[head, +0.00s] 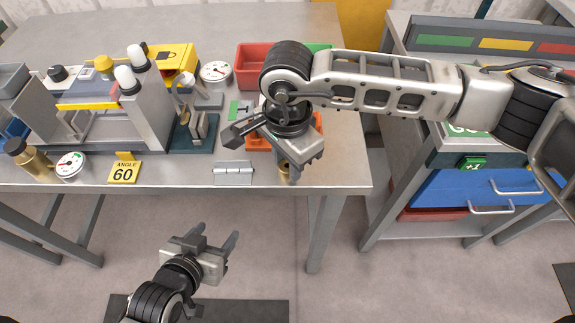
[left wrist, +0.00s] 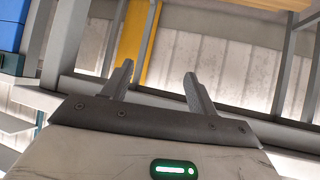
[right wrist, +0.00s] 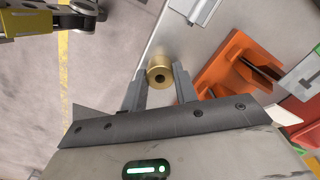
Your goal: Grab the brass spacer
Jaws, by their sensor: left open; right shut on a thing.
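The brass spacer (right wrist: 160,77) is a short gold cylinder with a dark hole in its end. In the right wrist view it sits between the fingertips of my right gripper (right wrist: 161,90), which is shut on it. In the head view the spacer (head: 284,174) shows only partly, below my right gripper (head: 290,172) near the table's front edge. I cannot tell whether it touches the table. My left gripper (head: 231,240) is open and empty in front of the table, low over the floor. Its spread fingers also show in the left wrist view (left wrist: 160,80).
An orange fixture (right wrist: 235,70) stands close beside my right gripper. A hinged metal plate (head: 234,173) lies left of it on the table (head: 330,165). A red bin (head: 252,58) stands behind.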

